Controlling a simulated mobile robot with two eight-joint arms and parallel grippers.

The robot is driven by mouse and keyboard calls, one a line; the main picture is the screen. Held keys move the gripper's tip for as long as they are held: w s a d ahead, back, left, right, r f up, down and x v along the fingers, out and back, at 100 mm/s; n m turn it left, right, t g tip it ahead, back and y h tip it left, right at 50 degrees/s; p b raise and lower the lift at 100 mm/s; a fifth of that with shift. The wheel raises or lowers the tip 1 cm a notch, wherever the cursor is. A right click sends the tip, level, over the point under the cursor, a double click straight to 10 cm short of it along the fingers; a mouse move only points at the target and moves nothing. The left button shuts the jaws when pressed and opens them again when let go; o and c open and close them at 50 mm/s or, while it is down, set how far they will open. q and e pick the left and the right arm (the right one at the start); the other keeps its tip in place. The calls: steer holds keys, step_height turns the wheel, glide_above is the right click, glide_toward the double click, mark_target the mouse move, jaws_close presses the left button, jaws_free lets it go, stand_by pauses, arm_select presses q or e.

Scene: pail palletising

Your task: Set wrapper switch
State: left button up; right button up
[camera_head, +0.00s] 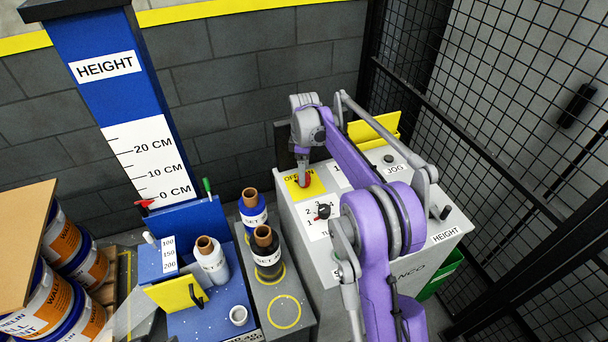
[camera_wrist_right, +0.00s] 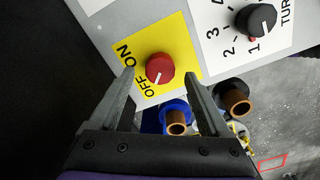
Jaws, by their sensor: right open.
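The wrapper switch is a red knob (camera_wrist_right: 159,70) on a yellow OFF/ON label (camera_wrist_right: 185,58) on top of the grey control box (camera_head: 390,225). In the right wrist view its white mark points toward the word OFF. My right gripper (camera_wrist_right: 160,76) is open, with one fingertip on each side of the knob in that view; I cannot tell whether they touch it. In the head view the right gripper (camera_head: 302,178) hangs over the yellow label and hides part of it. My left gripper is not in view.
A black TURNS knob (camera_wrist_right: 256,20) points near 1, beside the switch. Wrap rolls (camera_head: 266,252) stand on a ledge left of the box. A blue HEIGHT post (camera_head: 130,90) and pails (camera_head: 55,240) are further left. A black mesh fence (camera_head: 500,130) stands right.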

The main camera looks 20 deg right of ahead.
steer(key=shift+f, duration=1)
jaws_close()
